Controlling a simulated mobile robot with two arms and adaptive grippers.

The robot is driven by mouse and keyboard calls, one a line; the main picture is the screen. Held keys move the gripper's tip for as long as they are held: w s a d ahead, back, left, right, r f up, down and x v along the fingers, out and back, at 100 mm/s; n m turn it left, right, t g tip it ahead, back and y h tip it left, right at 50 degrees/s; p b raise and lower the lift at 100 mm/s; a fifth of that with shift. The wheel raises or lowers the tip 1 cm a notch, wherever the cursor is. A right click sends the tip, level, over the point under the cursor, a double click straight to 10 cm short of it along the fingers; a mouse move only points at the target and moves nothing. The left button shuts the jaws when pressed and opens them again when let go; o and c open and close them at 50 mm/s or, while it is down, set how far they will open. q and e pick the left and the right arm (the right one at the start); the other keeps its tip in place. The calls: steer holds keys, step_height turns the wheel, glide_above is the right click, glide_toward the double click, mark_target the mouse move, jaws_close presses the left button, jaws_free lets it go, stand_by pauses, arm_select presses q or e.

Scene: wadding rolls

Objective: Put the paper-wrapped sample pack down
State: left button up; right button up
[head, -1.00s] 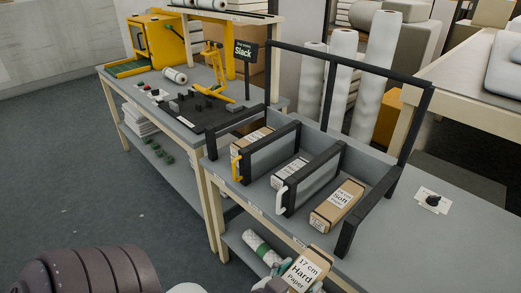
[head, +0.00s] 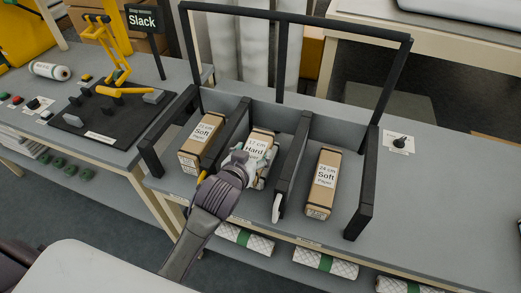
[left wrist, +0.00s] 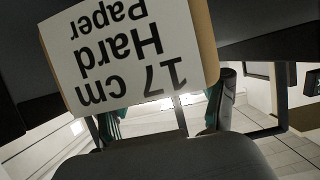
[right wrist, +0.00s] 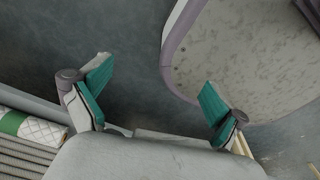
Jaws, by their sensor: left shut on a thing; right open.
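The paper-wrapped sample pack (head: 262,144), labelled "17 cm Hard Paper", is in my left gripper (head: 247,168) at the middle bay of the divided rack (head: 355,137). Its label also fills much of the left wrist view (left wrist: 115,50), where dark walls show at both sides. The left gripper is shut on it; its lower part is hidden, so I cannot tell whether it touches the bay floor. A pack marked "Soft" (head: 202,138) stands in the left bay, and a "24 cm Soft" pack (head: 322,185) in the right bay. My right gripper (right wrist: 155,80) is open and empty.
Black dividers with a yellow and a white handle (head: 277,208) flank the middle bay. A black frame (head: 290,22) rises behind. White rolls (head: 325,263) lie on the shelf below. The table right of the rack (head: 450,190) is mostly bare.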

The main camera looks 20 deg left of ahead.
mark_target(261, 142)
arm_select(q)
steer(key=w+r, duration=0.2)
steer(key=w, duration=0.1)
steer(key=shift+w+d+r, duration=0.15)
steer(key=shift+w+r, duration=0.1)
steer(key=shift+r, duration=0.1)
steer(key=shift+w+r+p, duration=0.45)
steer(key=shift+w+r, duration=0.3)
steer(key=shift+w, duration=0.2)
step_height(261, 142, down, 3)
steer(key=shift+w+r, duration=0.1)
steer(key=shift+r, duration=0.05)
step_height(261, 142, down, 3)
steer(key=shift+w+r, duration=0.1)
steer(key=shift+r, duration=0.1)
steer(key=shift+f, duration=0.3)
step_height(261, 142, down, 4)
steer(key=shift+r, duration=0.15)
arm_select(e)
steer(key=shift+s+r, duration=0.6)
steer(key=shift+r, duration=0.05)
steer(key=shift+s+d, duration=0.1)
